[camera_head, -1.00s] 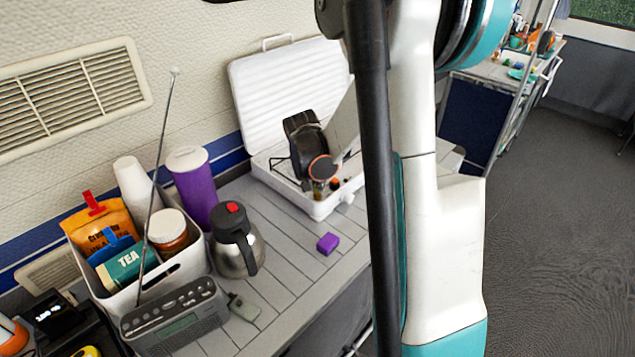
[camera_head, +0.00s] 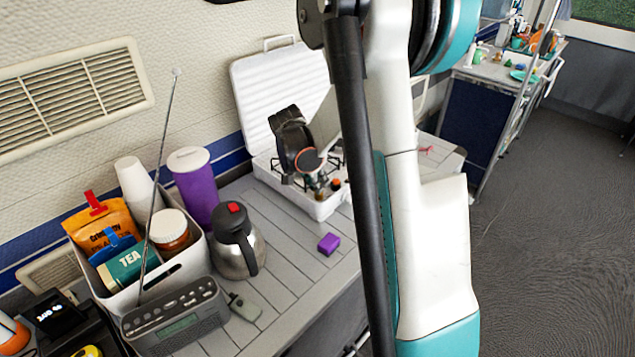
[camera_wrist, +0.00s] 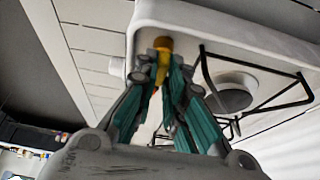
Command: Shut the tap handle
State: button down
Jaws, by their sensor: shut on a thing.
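The tap handle (camera_wrist: 163,44) is a small yellow-orange piece at the edge of the white camping stove (camera_wrist: 140,30) in the wrist view. My gripper (camera_wrist: 160,66) has its teal and grey fingers closed around it, with the yellow part showing between the fingertips. In the head view the stove (camera_head: 290,200) stands on the counter with its white lid (camera_head: 285,88) raised. My wrist and gripper are over the stove's near side there, and the arm hides part of it. The tap's exact turn is hard to tell.
A small purple block (camera_head: 329,243) lies on the counter in front of the stove. A steel jug (camera_head: 240,250), a purple cup (camera_head: 196,185), a white bin (camera_head: 205,250) and a radio (camera_head: 175,322) stand to the left. A pan support (camera_wrist: 258,105) is beside the gripper.

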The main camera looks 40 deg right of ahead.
jog(key=c, duration=1.7)
grip_release()
jog(key=shift+o, duration=0.2)
jog(key=v, duration=1.2)
